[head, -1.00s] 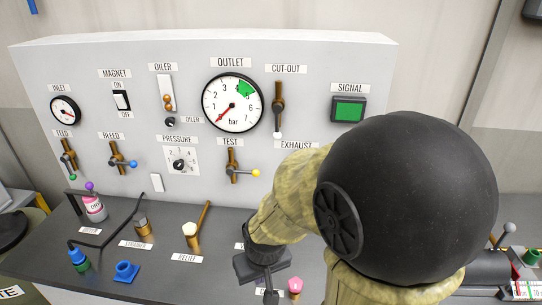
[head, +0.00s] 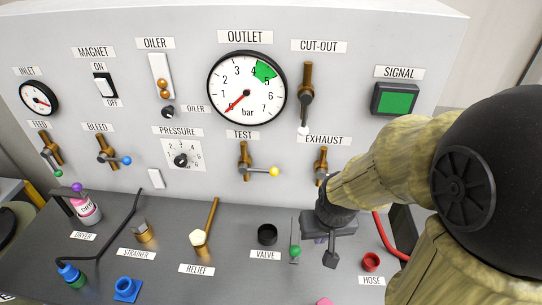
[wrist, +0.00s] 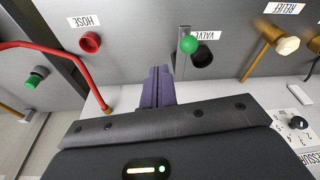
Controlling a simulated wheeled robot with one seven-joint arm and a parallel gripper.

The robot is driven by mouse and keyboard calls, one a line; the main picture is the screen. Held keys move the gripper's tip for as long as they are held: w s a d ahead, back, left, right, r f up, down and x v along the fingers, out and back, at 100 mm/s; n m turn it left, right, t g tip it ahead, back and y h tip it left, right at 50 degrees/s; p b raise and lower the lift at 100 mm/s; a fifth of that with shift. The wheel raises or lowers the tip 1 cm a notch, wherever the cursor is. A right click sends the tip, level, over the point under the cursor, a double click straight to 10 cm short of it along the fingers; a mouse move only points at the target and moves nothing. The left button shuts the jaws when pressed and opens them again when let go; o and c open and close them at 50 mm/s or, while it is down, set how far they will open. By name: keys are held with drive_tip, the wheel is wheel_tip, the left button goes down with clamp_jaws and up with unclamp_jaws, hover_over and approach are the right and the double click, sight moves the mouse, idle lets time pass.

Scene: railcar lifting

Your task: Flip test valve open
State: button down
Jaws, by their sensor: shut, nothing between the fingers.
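The test valve (head: 244,160) is a brass fitting on the upright panel under the TEST label. Its lever points right and ends in a yellow knob (head: 274,171). In the head view, my gripper (head: 319,240) is to the right of and below the yellow knob, in front of the panel and above the bench, apart from the test valve. In the wrist view, its purple fingers (wrist: 160,85) are together with nothing between them. The wrist view does not show the test valve. The outlet gauge (head: 247,89) needle points near zero.
The exhaust valve (head: 321,165) is just behind my gripper. A green-knobbed lever (head: 295,251) and a black socket (head: 267,235) are on the bench to its left. A red hose (head: 386,238) and red socket (head: 371,262) are to its right. The relief lever (head: 207,221) stands left of these.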

wheel_tip(320, 180, up, 15)
drive_tip(key=m+t+p, duration=0.2)
drive_tip(key=p, duration=0.6)
hover_over(259, 171)
drive_tip(key=s, duration=0.5)
drive_tip(key=shift+s+r+h, duration=0.1)
drive_tip(key=shift+h, duration=0.3)
drive_tip(key=s+p+x, duration=0.1)
drive_tip(key=p+x, duration=0.3)
drive_tip(key=x, duration=1)
drive_tip(key=shift+f, duration=0.2)
